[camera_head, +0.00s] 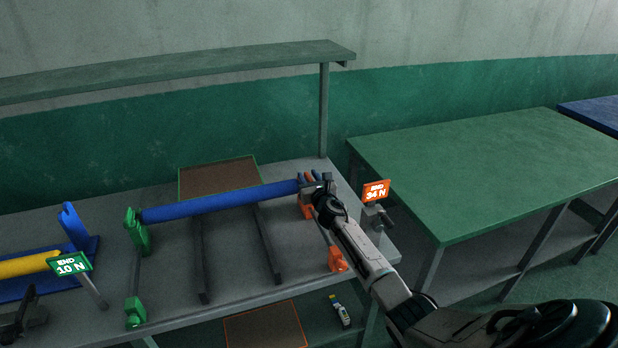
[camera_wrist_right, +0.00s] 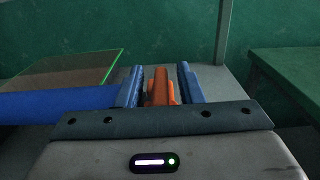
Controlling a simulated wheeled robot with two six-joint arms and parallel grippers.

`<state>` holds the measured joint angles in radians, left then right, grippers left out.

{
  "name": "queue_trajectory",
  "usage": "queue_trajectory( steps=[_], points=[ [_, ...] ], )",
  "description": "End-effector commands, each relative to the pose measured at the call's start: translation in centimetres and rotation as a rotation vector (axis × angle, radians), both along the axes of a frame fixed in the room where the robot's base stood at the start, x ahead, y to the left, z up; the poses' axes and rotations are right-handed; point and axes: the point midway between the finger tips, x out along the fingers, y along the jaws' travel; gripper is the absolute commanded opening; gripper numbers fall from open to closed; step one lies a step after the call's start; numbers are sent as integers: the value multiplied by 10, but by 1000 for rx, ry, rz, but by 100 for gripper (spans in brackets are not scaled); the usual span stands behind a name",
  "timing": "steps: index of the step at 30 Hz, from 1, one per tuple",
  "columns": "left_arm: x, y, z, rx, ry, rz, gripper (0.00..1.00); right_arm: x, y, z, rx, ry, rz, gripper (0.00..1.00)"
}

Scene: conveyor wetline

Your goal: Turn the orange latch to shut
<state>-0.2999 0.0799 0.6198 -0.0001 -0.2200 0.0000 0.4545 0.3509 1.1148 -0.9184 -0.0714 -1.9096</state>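A blue roller (camera_head: 220,202) lies across the bench between a green end stand (camera_head: 136,235) and an orange end stand (camera_head: 336,260). The orange latch (camera_wrist_right: 161,88) stands upright at the roller's right end in the right wrist view. My right gripper (camera_head: 312,180) reaches there from the lower right. Its two blue fingers (camera_wrist_right: 160,85) are spread, one on each side of the latch. I cannot tell whether either finger touches it. The gripper hides much of the latch in the head view. My left gripper is not in view.
An orange "34 N" sign (camera_head: 376,192) stands right of the gripper, and a green "10 N" sign (camera_head: 70,263) at left. A yellow roller (camera_head: 25,265) lies at far left. A shelf (camera_head: 180,68) runs above the bench. The green table (camera_head: 490,170) at right is clear.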

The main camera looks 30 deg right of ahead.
Motion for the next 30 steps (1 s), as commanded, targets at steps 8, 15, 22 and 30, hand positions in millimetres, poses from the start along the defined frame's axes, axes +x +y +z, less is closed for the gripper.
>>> queue_trajectory(
  steps=[8, 15, 22, 30],
  points=[
    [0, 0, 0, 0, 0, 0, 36, 0, 0, 1, 0, -1, -1, 35],
    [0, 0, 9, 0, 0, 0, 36, -19, 4, 2, -2, 1, 0, 35],
    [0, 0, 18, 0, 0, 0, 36, -61, 13, 1, -2, 1, 0, 35],
    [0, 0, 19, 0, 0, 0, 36, -98, 22, -1, -1, 0, 0, 35]
  ],
)
